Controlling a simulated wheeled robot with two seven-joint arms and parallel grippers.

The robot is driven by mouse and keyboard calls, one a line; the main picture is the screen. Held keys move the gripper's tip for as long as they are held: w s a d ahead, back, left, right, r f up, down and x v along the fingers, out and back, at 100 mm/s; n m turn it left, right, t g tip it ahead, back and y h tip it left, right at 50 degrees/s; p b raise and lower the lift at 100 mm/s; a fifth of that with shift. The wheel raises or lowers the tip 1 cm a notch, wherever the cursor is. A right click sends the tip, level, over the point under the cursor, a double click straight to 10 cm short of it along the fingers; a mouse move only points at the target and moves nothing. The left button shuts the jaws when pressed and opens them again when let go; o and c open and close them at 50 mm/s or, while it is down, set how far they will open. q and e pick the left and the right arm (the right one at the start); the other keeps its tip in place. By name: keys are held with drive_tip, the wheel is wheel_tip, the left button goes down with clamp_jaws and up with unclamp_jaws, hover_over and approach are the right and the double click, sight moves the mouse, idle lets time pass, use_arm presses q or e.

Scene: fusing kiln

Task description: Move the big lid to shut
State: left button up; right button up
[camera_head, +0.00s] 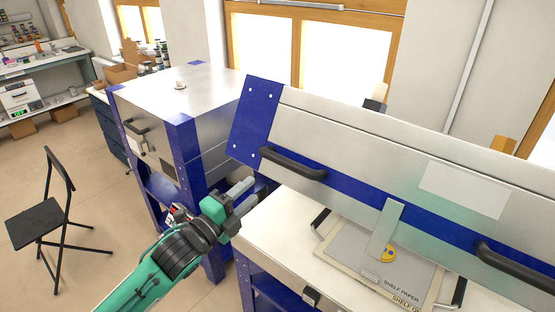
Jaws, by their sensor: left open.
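The big lid (360,150) is a long silver and blue cover over the kiln bed (272,228). It is raised and tilted, with its front edge well above the bed. It has a black handle (292,163) at its left and another black handle (513,265) at its right. My left gripper (246,194) is open and empty. It is below and left of the left handle, near the bed's left corner, and looks apart from the handle. My right gripper is not in view.
Packs labelled shelf paper (385,268) lie on the bed under the lid. A second silver and blue kiln (180,95) stands at left behind my arm. A black folding chair (45,215) stands on the floor at far left. The floor between them is clear.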

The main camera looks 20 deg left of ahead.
sight(281, 165)
use_arm(q)
drive_tip(key=p+x, duration=0.5)
drive_tip(key=x, duration=0.7)
drive_tip(key=shift+w+r, duration=0.15)
drive_tip(key=shift+w+d+p, duration=0.3)
drive_tip(key=shift+w+p, duration=0.05)
drive_tip(key=shift+w, duration=0.4)
clamp_jaws()
